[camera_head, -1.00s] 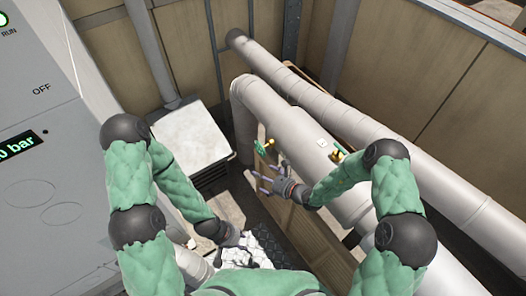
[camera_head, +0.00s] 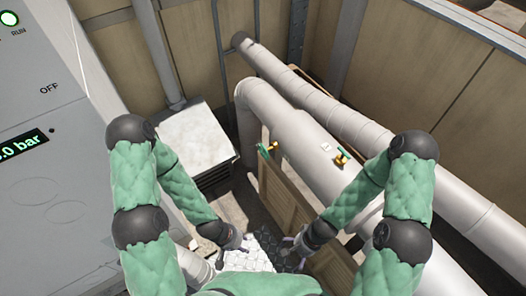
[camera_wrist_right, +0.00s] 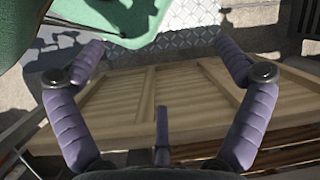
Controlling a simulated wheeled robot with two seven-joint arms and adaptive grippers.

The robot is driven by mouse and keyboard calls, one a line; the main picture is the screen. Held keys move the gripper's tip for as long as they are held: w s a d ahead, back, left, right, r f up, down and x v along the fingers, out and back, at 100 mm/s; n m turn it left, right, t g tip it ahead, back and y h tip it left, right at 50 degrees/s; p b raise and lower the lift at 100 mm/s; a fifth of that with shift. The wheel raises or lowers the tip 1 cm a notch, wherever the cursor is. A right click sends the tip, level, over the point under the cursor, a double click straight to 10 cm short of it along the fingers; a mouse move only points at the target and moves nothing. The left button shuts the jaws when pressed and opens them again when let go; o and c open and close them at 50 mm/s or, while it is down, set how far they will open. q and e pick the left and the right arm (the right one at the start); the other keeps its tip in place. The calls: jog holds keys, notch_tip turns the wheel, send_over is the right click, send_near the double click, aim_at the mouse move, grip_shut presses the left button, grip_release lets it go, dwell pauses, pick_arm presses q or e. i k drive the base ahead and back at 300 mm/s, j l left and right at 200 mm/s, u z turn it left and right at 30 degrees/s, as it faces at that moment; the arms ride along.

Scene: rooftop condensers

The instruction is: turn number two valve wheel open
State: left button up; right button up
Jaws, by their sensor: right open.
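Two small valves with green wheels and brass bodies sit on the thick grey pipe. One valve (camera_head: 267,149) is at the pipe's left side. The other valve (camera_head: 342,157) is further right, beside a small white tag (camera_head: 326,147). No number is readable on either. My right gripper (camera_head: 287,246) is low near my body, below and apart from both valves. The right wrist view shows its purple fingers spread and empty (camera_wrist_right: 162,50) above wooden slats. My left gripper (camera_head: 240,246) hangs low at the left; its fingers are too small to read.
A large grey cabinet (camera_head: 45,95) with a pressure display fills the left. A white-topped box (camera_head: 195,138) stands behind. A wooden slatted crate or pallet (camera_head: 285,200) stands below the pipe. A second long pipe (camera_head: 340,115) runs behind. Tan wall panels close off the back.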

aim_at(264, 151)
jog(key=k+j+u, duration=0.15)
jog(key=j, duration=0.25)
jog(key=k+j+u, duration=0.15)
jog(key=j, duration=0.2)
jog(key=k+j+u, duration=0.15)
jog(key=j, duration=0.25)
jog(key=i+j+u, duration=0.1)
jog(key=j, duration=0.2)
jog(key=i+j+u, duration=0.1)
jog(key=j, duration=0.2)
